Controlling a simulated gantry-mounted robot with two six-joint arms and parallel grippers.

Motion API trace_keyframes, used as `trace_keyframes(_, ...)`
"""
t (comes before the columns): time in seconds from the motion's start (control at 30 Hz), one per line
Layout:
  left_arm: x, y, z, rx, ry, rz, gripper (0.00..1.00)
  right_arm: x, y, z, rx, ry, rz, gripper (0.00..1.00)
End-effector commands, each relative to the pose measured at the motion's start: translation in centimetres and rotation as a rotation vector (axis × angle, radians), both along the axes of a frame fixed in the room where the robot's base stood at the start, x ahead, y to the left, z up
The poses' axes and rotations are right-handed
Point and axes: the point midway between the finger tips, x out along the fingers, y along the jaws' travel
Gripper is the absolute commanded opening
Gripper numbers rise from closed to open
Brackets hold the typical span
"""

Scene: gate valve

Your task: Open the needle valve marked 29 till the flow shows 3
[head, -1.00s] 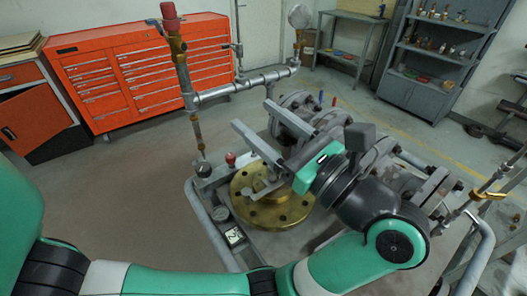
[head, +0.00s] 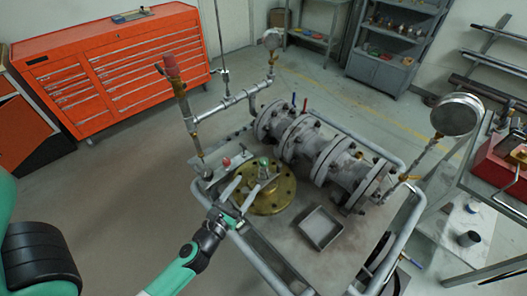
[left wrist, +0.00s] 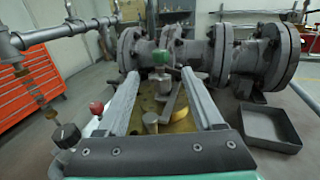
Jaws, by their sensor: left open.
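My left gripper (head: 247,186) is open and empty, low over the near left part of the valve cart. In the left wrist view its two fingers (left wrist: 160,75) stand wide apart in front of the brass flange (left wrist: 175,122), with a green-topped stem (left wrist: 163,60) beyond and between them. The brass flange also shows in the head view (head: 268,203). A black knob (left wrist: 66,135) and a red knob (left wrist: 97,107) stand left of the fingers; they also show small in the head view, black (head: 207,175) and red (head: 226,162). No 29 mark or flow reading is legible. My right gripper is out of view.
Grey flanged pipework (head: 305,145) runs across the cart. A vertical pipe with a red top (head: 172,68) rises at the left. An empty square tray (head: 320,227) sits on the cart. A large round gauge (head: 457,115) stands at right. Floor at left is clear.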

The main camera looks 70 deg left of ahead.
Motion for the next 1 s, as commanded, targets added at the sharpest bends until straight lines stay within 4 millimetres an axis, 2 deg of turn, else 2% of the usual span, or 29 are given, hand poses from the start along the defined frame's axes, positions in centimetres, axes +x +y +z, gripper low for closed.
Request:
trace_keyframes(0.13,0.4,0.3,-0.1,0.002,-0.001,0.0,0.68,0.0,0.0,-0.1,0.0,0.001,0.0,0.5)
trace_keyframes(0.27,1.8,1.3,0.1,0.003,-0.002,0.001,0.68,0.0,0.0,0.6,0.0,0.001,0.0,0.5)
trace_keyframes(0.5,6.2,4.5,0.0,0.004,-0.002,0.001,0.68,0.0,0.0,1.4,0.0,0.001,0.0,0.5)
trace_keyframes(0.7,8.8,6.4,-0.2,0.003,-0.001,0.0,0.68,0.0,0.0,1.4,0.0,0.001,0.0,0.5)
trace_keyframes(1.0,9.5,6.9,-0.2,0.004,0.0,-0.001,0.68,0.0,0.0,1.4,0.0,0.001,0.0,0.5)
